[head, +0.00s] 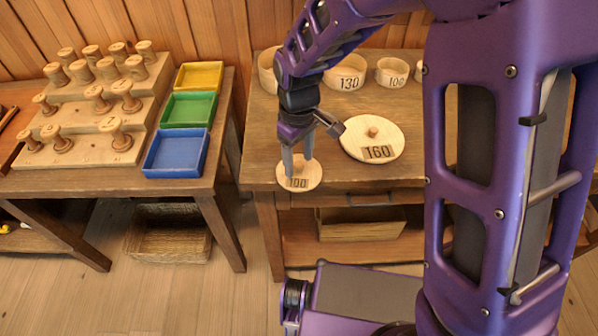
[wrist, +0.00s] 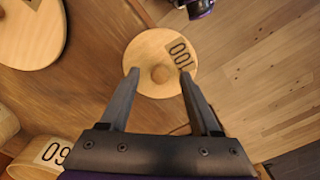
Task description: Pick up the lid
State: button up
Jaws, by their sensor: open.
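A small round wooden lid (head: 299,177) marked 100 lies near the front left edge of the right table. In the wrist view the lid (wrist: 145,60) shows a round knob (wrist: 161,73) at its middle. My gripper (head: 298,158) is open above this lid. In the wrist view my gripper (wrist: 158,76) has one finger on each side of the knob, with gaps to both sides. I cannot tell how low the fingertips are against the knob. A larger lid (head: 355,137) marked 160, with a knob, lies behind and to the right.
Round wooden boxes marked 130 (head: 345,78) and 100 (head: 391,73) stand at the back of the right table. The left table holds stepped spools (head: 98,98) and yellow (head: 199,76), green (head: 189,109) and blue (head: 177,153) trays. A floor gap separates the tables.

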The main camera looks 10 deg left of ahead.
grip_shut()
dwell(0.3)
